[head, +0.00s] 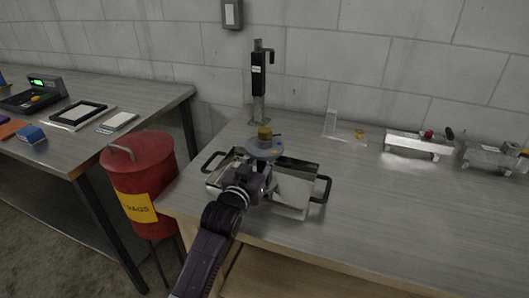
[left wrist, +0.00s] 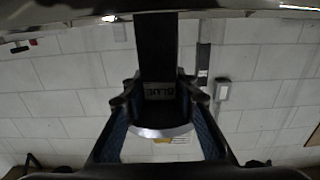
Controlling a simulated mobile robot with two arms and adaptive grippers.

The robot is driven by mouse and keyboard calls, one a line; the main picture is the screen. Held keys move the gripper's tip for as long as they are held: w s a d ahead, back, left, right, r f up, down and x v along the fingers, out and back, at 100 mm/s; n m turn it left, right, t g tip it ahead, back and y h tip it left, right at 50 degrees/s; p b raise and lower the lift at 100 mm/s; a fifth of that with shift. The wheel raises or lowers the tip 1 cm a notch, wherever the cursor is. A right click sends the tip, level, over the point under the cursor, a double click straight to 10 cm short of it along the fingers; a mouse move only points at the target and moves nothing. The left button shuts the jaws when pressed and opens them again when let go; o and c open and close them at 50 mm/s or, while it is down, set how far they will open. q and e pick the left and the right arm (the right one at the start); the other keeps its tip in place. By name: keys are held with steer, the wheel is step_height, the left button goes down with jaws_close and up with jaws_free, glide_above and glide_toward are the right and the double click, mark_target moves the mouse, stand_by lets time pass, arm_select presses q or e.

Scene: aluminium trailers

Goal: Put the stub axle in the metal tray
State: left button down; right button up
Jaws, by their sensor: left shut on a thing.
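The metal tray (head: 297,186) is a shiny rectangular pan with dark handles at its left and right, on the near-left part of the right bench. My left gripper (head: 263,174) is over the tray, shut on what looks like the stub axle (head: 263,151), a grey round flange with a brass-coloured top. The axle is upright above the tray; the arm hides part of the tray, and I cannot tell the exact gap. In the left wrist view the fingers (left wrist: 160,128) stand either side of a silvery curved edge and a dark bar. My right gripper is not in view.
A black jack post (head: 259,75) stands behind the tray. A red rag bin (head: 140,178) stands left of the bench. A small clear stand (head: 331,124) and metal parts (head: 418,145) lie along the back right. The bench right of the tray is clear.

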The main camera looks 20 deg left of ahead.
arm_select(q)
steer(key=c, duration=1.8)
jaws_free()
steer(key=shift+f, duration=0.1)
steer(key=shift+c, duration=0.2)
steer(key=o, duration=0.3)
steer(key=shift+s, duration=0.1)
steer(key=shift+r, duration=0.2)
steer(key=shift+s+f, duration=0.1)
steer(key=shift+s, duration=0.15)
steer(key=s, duration=1.1)
steer(key=shift+s+a+b, duration=0.2)
steer(key=shift+b, duration=0.2)
